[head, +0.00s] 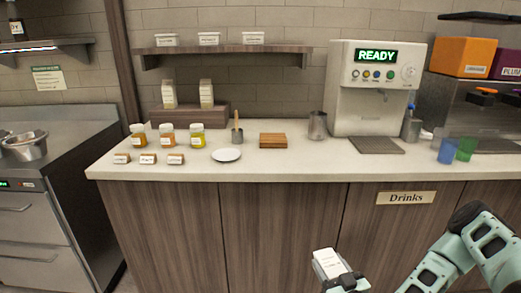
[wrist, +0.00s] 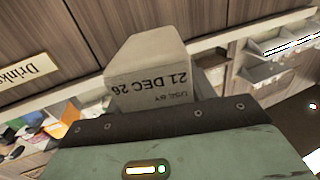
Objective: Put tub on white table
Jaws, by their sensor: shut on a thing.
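The tub (head: 329,264) is a small white container with a printed label, low in the head view. My gripper (head: 343,281) is shut on it and holds it in front of the wooden cabinet doors, below the counter's edge. In the wrist view the tub (wrist: 148,62) sticks out past the dark gripper edge, and its label reads a use-by date, upside down. The parts of the tub between the fingers are hidden. The white table (head: 290,168) is the long white-topped counter across the head view, behind and above the tub.
On the counter stand sauce jars (head: 168,134), a white plate (head: 226,155), a wooden block (head: 272,140), a metal pitcher (head: 317,125) and a drinks machine (head: 372,100). More white tubs (head: 208,39) stand on a wall shelf. The counter's front strip right of the plate is clear.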

